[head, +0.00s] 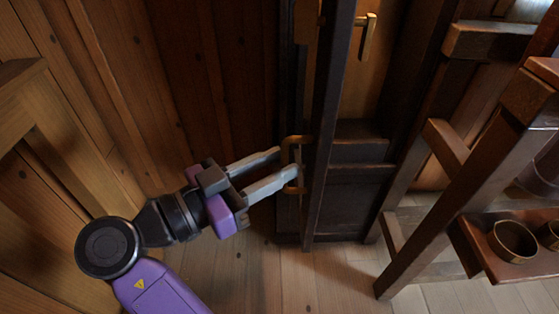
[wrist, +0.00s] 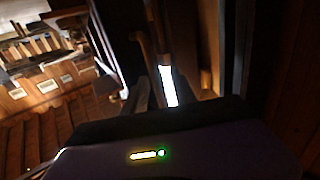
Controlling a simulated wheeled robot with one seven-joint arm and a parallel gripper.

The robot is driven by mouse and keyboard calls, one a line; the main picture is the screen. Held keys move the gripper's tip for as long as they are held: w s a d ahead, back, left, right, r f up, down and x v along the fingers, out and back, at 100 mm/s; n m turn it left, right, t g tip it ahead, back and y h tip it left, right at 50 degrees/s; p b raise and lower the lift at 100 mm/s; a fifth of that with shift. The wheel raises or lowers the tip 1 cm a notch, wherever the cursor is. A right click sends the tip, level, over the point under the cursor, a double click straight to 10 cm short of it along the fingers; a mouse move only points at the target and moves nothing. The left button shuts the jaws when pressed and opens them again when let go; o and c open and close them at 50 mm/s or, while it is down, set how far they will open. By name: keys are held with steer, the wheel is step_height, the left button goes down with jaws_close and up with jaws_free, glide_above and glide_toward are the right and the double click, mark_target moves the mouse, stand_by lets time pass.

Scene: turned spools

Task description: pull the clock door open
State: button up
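The clock is a tall dark wooden case. Its door frame (head: 325,120) is a narrow upright seen nearly edge-on in the head view. A brass, bracket-shaped handle (head: 286,142) sticks out from its left side, low down. My gripper (head: 287,163) reaches in from the left, its two grey fingers parallel with a clear gap between them. The fingertips are at the handle, with its upright bar seeming to pass between them; contact cannot be told. In the wrist view, the fingers (wrist: 155,90) point at a brownish bar, probably the handle; that view is dark.
A wooden rack (head: 460,190) with brown cups (head: 514,240) on its shelf stands close on the right. A brass lever-like piece (head: 367,36) shows behind the door frame. Plank walls (head: 170,70) close off the left. Some plank floor (head: 260,275) is bare in front.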

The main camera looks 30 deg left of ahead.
steer(key=v, duration=0.6)
steer(key=shift+s+p, duration=0.3)
steer(key=shift+s, duration=0.05)
steer(key=shift+a, duration=0.15)
